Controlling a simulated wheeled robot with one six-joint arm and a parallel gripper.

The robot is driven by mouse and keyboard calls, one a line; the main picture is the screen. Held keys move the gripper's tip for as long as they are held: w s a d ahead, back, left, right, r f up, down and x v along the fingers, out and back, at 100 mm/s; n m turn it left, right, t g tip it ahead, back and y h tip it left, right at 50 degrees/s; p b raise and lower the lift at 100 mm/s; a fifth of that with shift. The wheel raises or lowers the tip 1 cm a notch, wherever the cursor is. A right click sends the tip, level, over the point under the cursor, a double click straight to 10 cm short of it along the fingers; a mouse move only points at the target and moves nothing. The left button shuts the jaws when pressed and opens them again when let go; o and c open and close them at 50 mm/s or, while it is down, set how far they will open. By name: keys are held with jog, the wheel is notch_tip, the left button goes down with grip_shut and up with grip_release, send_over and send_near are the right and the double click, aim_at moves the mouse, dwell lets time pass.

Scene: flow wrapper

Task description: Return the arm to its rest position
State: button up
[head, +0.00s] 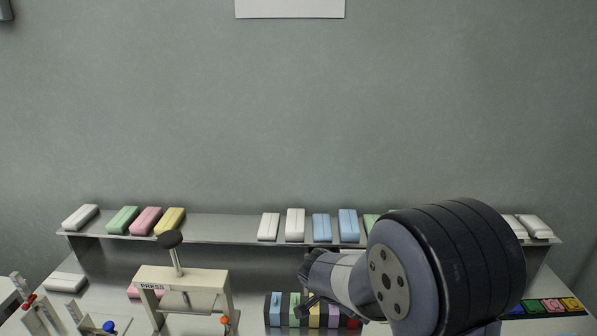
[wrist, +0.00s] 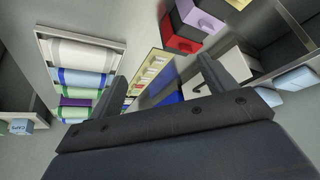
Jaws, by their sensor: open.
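My arm fills the right of the head view, its dark round joint in front of the shelf. My gripper (head: 312,280) is at the left end of the arm, just above the row of coloured drawers (head: 286,310); its fingers are small and partly hidden there. In the wrist view my gripper (wrist: 160,80) shows two dark fingers spread wide apart with nothing held between them.
A shelf (head: 220,228) along the wall carries several white, green, pink, yellow and blue packs. A press (head: 181,281) with a black knob stands left of my gripper. In the wrist view, a rack of coloured rolls (wrist: 82,62) lies left and a red drawer (wrist: 180,38) above.

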jog(key=w+d+r+n+t+y, duration=0.1)
jog(key=w+d+n, duration=0.1)
jog(key=d, duration=0.3)
jog(key=w+d+r+n+y, duration=0.1)
jog(key=w+d+r+n, duration=0.1)
jog(key=d+n, duration=0.2)
jog(key=shift+w+d+r+t+y, duration=0.3)
jog(key=shift+w+d+t+y, duration=0.1)
jog(key=shift+d, duration=0.4)
dwell(0.4)
